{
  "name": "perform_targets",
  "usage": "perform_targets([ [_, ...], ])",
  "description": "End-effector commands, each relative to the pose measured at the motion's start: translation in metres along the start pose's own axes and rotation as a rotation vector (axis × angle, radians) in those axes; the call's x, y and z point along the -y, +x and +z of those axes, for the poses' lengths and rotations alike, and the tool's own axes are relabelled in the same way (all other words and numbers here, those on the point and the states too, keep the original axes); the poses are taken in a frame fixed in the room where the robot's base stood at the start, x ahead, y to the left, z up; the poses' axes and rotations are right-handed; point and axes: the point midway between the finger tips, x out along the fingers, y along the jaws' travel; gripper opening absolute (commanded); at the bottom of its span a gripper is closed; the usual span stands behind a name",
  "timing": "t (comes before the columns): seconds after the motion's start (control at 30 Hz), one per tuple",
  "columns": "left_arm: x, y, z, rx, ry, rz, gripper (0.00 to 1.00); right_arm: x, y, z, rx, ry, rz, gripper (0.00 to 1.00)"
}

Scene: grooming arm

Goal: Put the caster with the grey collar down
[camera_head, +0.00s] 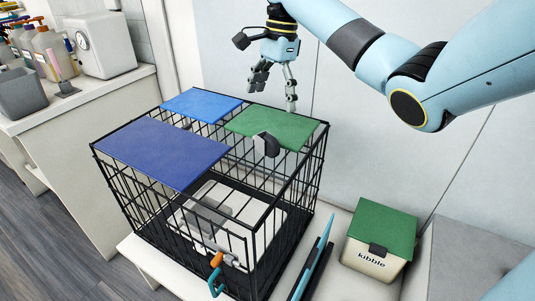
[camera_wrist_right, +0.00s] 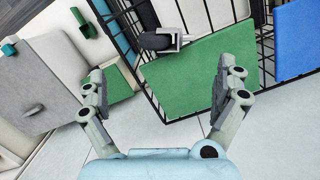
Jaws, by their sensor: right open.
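The caster (camera_head: 266,144), with a dark wheel, is at the near edge of the green panel (camera_head: 290,128) on top of the black wire cage. In the right wrist view the caster (camera_wrist_right: 158,40) shows its black wheel and a light grey metal part, beside the green panel (camera_wrist_right: 205,75). Which part is the collar I cannot tell. My right gripper (camera_head: 273,92) is open and empty, above and behind the caster. In its wrist view the two fingers of the right gripper (camera_wrist_right: 158,88) are spread wide, apart from the caster. My left gripper is not in view.
The cage (camera_head: 253,226) also carries a dark blue panel (camera_head: 162,150) and a lighter blue panel (camera_head: 200,104). A kibble bin (camera_head: 372,262) with a green lid (camera_head: 382,228) stands to the right. A counter (camera_head: 85,97) with bottles is at the left.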

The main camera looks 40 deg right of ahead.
Motion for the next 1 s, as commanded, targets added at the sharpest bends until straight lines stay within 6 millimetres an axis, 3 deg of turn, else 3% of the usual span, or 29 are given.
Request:
perform_targets([
  [0.4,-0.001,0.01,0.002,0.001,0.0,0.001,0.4,0.0,0.054,-0.001,0.001,0.001,0.002,1.0],
  [0.57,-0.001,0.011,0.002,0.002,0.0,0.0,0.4,0.0,0.066,-0.002,0.0,0.0,0.002,1.0],
  [0.8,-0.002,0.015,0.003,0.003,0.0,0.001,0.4,0.001,0.103,-0.005,0.001,0.0,0.002,1.0],
  [1.0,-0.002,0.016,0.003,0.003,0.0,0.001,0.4,0.002,0.115,-0.005,-0.001,0.0,0.0,1.0],
])
